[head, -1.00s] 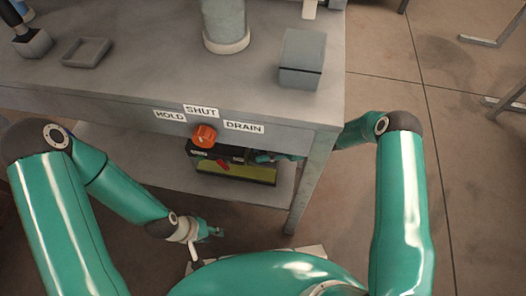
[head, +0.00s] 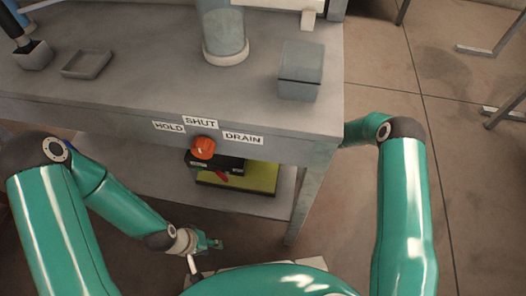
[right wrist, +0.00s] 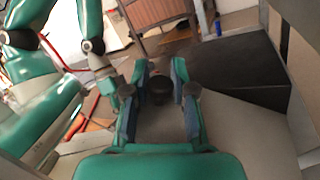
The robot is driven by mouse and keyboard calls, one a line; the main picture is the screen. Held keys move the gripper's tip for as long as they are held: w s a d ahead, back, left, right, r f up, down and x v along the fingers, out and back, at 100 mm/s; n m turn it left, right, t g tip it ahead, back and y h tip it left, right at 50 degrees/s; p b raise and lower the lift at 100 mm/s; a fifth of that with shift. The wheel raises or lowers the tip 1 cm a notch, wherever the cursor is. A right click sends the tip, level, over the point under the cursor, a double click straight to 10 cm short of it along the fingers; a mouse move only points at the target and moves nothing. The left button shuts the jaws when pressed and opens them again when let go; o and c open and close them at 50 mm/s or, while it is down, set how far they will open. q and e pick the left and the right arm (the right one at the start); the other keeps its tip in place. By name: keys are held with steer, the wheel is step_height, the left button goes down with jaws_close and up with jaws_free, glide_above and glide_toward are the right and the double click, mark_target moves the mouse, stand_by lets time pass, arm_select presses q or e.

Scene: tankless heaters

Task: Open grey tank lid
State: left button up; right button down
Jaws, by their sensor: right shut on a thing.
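A grey box (head: 300,73) with a dark seam below its top stands on the table's right part; its top is down. A grey-blue cylinder (head: 225,30) stands left of it. I cannot tell which is the task's tank. My right gripper (right wrist: 159,92) shows in the right wrist view, its two fingers on either side of a dark round knob (right wrist: 160,85) and shut on it. In the head view it is hidden behind the table's right side. My left gripper (head: 213,243) hangs low in front of the table, apart from everything; its fingers are too small to judge.
An orange knob (head: 203,147) sits on the table's front edge below labels HOLD, SHUT and DRAIN. A black box (head: 215,161) with a red lever (head: 222,174) is on the lower shelf. A shallow grey tray (head: 87,63) lies on the tabletop. A table leg stands at the right.

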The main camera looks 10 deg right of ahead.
steer(key=shift+w+d+r, duration=0.3)
steer(key=shift+w+r, duration=0.35)
steer(key=shift+w, duration=0.15)
steer(key=c, duration=1)
jaws_free()
steer(key=d+f, duration=0.2)
steer(key=d, duration=1)
steer(key=shift+w, duration=0.25)
steer(key=shift+a, duration=0.1)
